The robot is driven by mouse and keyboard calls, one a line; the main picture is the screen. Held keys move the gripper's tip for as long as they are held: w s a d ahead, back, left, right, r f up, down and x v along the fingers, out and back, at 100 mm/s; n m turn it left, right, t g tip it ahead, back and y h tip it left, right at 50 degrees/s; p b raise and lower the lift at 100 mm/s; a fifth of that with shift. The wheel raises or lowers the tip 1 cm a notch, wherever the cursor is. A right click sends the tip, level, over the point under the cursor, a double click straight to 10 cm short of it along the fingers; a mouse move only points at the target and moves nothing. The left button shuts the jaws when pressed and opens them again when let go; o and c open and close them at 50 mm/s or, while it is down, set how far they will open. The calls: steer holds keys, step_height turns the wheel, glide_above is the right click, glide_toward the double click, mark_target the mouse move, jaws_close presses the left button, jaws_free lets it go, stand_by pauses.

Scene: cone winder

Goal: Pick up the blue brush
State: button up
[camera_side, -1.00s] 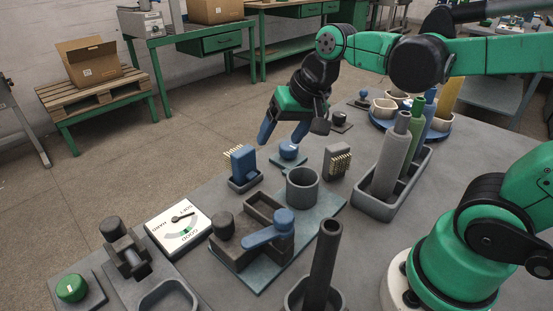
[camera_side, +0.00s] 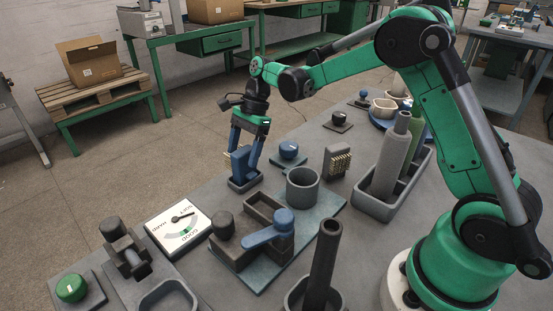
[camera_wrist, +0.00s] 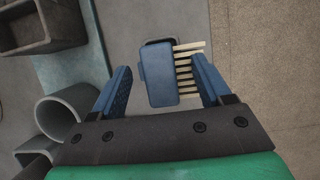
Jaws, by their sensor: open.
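The blue brush (camera_side: 241,163) stands upright in a small dark tray (camera_side: 246,183) near the table's far left edge, its pale bristles (camera_side: 227,161) pointing left. My gripper (camera_side: 246,162) points down over it, with one blue finger on either side. In the wrist view the blue brush (camera_wrist: 160,76) lies between the open fingers of my gripper (camera_wrist: 163,82), its pale bristles pointing right toward the right finger. A gap shows between the left finger and the brush. Whether the right finger touches the bristles I cannot tell.
A grey cup (camera_side: 302,188) and a blue-handled lever (camera_side: 270,232) stand on a plate to the right of the brush. A white dial (camera_side: 180,228) lies in front.

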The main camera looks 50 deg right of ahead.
steer(key=shift+x, duration=1.25)
jaws_close()
steer(key=shift+r, duration=0.1)
